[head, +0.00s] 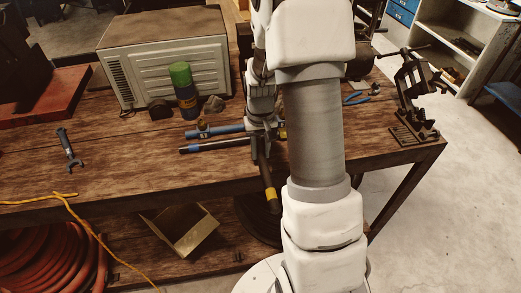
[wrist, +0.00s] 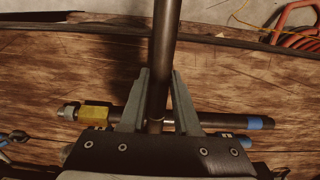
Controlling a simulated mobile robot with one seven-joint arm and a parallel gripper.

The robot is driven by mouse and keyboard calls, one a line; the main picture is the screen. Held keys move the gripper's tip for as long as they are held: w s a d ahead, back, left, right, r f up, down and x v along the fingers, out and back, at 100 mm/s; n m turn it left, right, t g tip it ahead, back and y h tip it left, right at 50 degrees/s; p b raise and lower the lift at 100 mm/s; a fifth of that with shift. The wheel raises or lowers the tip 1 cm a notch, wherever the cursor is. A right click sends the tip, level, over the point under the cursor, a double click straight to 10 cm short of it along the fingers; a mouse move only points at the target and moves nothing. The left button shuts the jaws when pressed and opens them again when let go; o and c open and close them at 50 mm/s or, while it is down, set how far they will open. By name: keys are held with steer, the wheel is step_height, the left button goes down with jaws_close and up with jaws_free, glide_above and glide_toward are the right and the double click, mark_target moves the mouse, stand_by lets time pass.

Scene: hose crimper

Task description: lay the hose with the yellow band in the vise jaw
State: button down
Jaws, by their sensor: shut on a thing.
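The hose with the yellow band (head: 270,194) is dark and hangs tilted below my gripper (head: 262,138), its banded end out over the table's front edge. In the wrist view my gripper (wrist: 158,105) is shut on this dark hose (wrist: 163,45), which runs between the fingers to the top of the picture. Its band is out of that view. The vise (head: 414,92) stands at the right end of the table, well right of my gripper and apart from the hose. My arm hides part of the table between them.
Blue-marked hoses (head: 205,148) lie on the table left of my gripper; one with a brass fitting (wrist: 95,114) and blue band (wrist: 255,123) lies beneath it. A green-capped bottle (head: 184,90), white machine (head: 165,60), wrench (head: 69,149) and blue pliers (head: 357,98) are around.

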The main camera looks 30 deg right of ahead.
mark_target(260, 152)
steer(key=c, duration=0.6)
jaws_free()
steer(key=shift+c, duration=0.2)
steer(key=shift+r, duration=0.15)
steer(key=shift+r+p, duration=0.6)
steer(key=s+a+r+n+t, duration=0.1)
steer(key=s+a+r, duration=0.15)
steer(key=r, duration=0.75)
steer(key=s+a+r+t, duration=0.1)
steer(key=s+a+r, duration=0.15)
steer(key=r, duration=0.65)
steer(key=s+a+r+n+t, duration=0.1)
steer(key=s+a+r+t, duration=0.1)
steer(key=s, duration=0.4)
steer(key=s+a+r+n+t, duration=0.1)
steer(key=s+a+r, duration=0.2)
steer(key=s+a, duration=0.2)
steer(key=shift+s+t, duration=0.4)
steer(key=shift+s, duration=0.35)
